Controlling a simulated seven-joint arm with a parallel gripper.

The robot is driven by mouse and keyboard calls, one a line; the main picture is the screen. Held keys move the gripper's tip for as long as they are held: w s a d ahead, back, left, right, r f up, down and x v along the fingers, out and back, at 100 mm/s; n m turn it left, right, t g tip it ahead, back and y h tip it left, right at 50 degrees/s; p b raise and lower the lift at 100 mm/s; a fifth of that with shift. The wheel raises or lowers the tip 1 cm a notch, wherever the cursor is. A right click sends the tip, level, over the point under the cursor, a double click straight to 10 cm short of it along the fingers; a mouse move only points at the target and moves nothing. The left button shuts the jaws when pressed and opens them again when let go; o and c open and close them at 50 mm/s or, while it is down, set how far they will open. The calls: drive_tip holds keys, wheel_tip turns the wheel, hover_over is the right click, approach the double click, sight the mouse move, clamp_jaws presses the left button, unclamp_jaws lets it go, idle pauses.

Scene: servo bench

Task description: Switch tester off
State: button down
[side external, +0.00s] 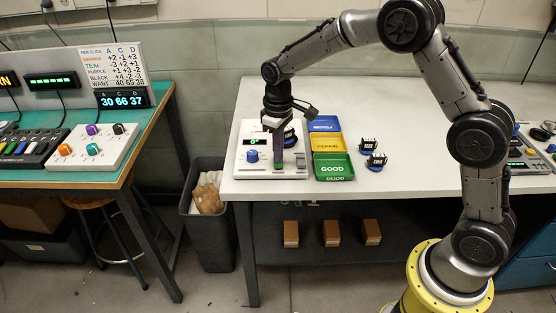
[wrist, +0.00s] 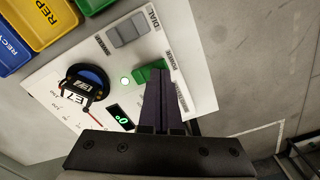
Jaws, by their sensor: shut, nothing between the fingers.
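The tester (side external: 243,169) is a white box on the bench, and its panel also fills the middle of the wrist view (wrist: 60,85). Its display (wrist: 122,117) is lit and reads 0°. A green rocker switch (wrist: 147,72) sits by the POWER label, partly hidden by my fingers. My gripper (wrist: 160,76) is shut and empty, pointing down with its tips over or at the green switch; I cannot tell whether they touch. My gripper also shows low over the tester in the side view (side external: 278,173).
A servo marked 137 (wrist: 84,94) sits in a round blue-black holder on the tester. A grey rocker (wrist: 128,29) is near the DIAL label. Blue, yellow (side external: 327,143) and green trays (side external: 333,167) stand right of the tester. Two servos (side external: 376,161) lie beyond them.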

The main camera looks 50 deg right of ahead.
drive_tip(key=shift+f, duration=0.65)
idle(0.3)
drive_tip(key=shift+r, duration=3.5)
